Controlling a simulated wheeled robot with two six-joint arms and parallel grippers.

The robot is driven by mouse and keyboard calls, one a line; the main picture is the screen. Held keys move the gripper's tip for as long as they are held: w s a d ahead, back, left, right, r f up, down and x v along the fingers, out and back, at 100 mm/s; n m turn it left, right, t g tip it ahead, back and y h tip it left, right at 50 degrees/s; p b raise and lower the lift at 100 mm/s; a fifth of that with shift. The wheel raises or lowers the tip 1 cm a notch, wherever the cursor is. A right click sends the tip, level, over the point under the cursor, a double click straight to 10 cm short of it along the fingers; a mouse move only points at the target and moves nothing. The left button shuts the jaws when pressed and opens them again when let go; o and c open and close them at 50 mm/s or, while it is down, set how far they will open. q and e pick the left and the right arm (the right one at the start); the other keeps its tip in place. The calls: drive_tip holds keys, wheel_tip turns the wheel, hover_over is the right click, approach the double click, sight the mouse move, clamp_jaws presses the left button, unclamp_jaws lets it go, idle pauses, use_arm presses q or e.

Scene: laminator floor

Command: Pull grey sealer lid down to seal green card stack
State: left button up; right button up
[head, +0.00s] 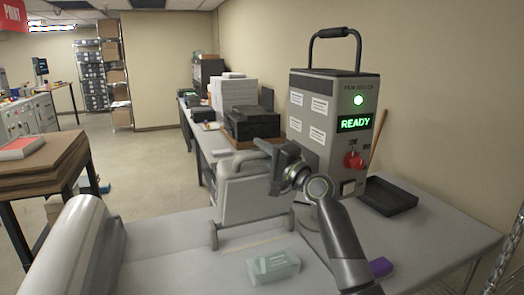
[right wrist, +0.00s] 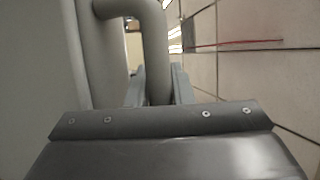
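The grey sealer lid (head: 248,190) stands raised and tilted on the table, in front of the tall machine. Its bent grey tube handle (right wrist: 155,45) fills the gap between the fingers of my right gripper (right wrist: 158,88) in the right wrist view. My right gripper (head: 287,166) is at the lid's upper right in the head view and appears shut on the handle. The pale green card stack (head: 273,266) lies on the table in front of the lid, uncovered and apart from it. My left gripper is not in view.
A tall grey machine (head: 312,115) showing a green READY display stands behind my right gripper. A black tray (head: 388,196) is right of it, and a purple object (head: 380,267) lies near my right arm. A large silvery cylinder (head: 72,245) is at the left front. The right tabletop is mostly clear.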

clamp_jaws()
drive_tip(key=shift+s+d+f+b, duration=0.15)
drive_tip(key=shift+s+f+b, duration=0.25)
drive_tip(key=shift+b, duration=0.35)
drive_tip(key=s+d+f+n+y+b, duration=0.2)
drive_tip(key=s+f+b, duration=0.4)
drive_tip(key=b, duration=0.9)
drive_tip(key=s+d+f+n+t+y+b, duration=0.1)
drive_tip(key=s+f+y+b, duration=0.4)
drive_tip(key=b, duration=1)
drive_tip(key=shift+s+d+f+n, duration=0.55)
drive_tip(key=shift+s+d+n, duration=0.15)
drive_tip(key=shift+s+n, duration=0.6)
drive_tip(key=shift+w, duration=0.1)
